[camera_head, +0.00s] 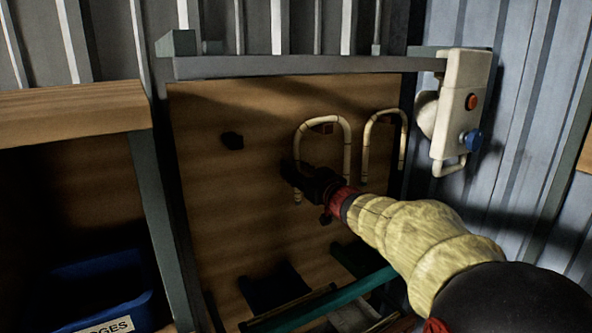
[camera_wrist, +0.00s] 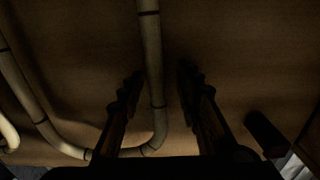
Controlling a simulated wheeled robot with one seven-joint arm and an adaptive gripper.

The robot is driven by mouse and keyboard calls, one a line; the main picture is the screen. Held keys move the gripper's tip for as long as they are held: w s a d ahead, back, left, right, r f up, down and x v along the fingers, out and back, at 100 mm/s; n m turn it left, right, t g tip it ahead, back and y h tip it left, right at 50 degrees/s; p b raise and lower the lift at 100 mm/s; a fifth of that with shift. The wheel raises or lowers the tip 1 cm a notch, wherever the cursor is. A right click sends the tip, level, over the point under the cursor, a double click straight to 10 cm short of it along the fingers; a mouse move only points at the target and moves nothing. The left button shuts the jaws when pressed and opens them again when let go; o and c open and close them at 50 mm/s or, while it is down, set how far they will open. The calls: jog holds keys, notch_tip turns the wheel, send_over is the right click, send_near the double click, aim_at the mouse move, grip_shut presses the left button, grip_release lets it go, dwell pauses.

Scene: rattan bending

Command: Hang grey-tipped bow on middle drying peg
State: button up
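A pale, U-shaped bow (camera_head: 346,135) stands arch-up against the wooden board, its arch passing over the middle peg (camera_head: 322,128). It looks hung there, but the contact is too small to make out. My gripper (camera_head: 292,178) is at its left leg, near the lower end. In the wrist view the bow (camera_wrist: 153,60) passes between the fingers of my gripper (camera_wrist: 160,82), with a gap on each side. The fingers are open around the leg. The tip colour cannot be made out in the shadow.
A second pale bow (camera_head: 366,145) hangs to the right. The left peg (camera_head: 232,140) is bare. A white box with red and blue buttons (camera_head: 463,105) is at the upper right. A blue bin (camera_head: 105,285) stands lower left, and a grey bar (camera_head: 300,66) crosses above the board.

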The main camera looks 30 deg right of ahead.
jog(key=s, duration=1.2)
jog(key=shift+d, duration=0.2)
jog(key=s+p, duration=0.3)
jog(key=s, duration=0.6)
jog(key=shift+d+p, duration=0.15)
jog(key=shift+p, duration=0.15)
dwell(0.3)
dwell(0.5)
